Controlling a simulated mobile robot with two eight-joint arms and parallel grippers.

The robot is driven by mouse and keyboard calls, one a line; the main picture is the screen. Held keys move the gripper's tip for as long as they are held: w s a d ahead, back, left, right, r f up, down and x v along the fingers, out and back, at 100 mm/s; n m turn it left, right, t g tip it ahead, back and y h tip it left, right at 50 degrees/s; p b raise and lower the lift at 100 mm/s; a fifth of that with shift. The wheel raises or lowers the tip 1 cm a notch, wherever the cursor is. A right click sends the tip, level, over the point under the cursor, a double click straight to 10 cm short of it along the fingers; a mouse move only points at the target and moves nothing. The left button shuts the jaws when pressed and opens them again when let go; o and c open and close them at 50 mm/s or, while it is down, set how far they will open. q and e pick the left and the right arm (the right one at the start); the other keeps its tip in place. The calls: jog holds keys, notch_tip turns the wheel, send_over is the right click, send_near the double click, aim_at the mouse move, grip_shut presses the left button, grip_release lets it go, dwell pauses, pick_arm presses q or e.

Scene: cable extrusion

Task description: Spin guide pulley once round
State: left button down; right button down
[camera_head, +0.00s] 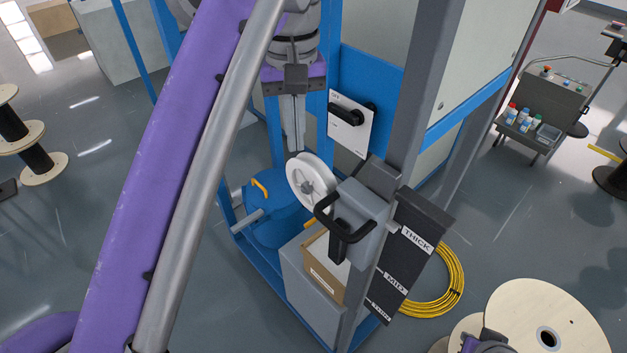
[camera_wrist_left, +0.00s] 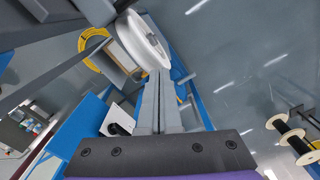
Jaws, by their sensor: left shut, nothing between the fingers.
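The guide pulley (camera_head: 311,181) is a white grooved wheel on the side of a grey block on the frame post. In the left wrist view the pulley (camera_wrist_left: 141,42) is at the top, just beyond my fingertips. My left gripper (camera_head: 295,149) points down with its two grey fingers shut and empty. Its tips are at the pulley's upper rim in the head view; I cannot tell whether they touch it. The closed fingers also show in the left wrist view (camera_wrist_left: 159,74). A purple and dark part at the bottom edge appears to be my right gripper (camera_head: 485,346); its fingers are hidden.
A grey block with a black handle (camera_head: 343,228) stands beside the pulley. A dark THICK/MID board (camera_head: 410,250) hangs to its right. A white panel with a black knob (camera_head: 350,120) is behind. A blue drum (camera_head: 272,215) and cardboard box (camera_head: 322,268) are below. Wooden spools (camera_head: 550,318) stand lower right.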

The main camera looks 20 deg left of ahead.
aim_at(287, 166)
pick_arm(q)
jog(key=shift+f, duration=0.1)
dwell(0.3)
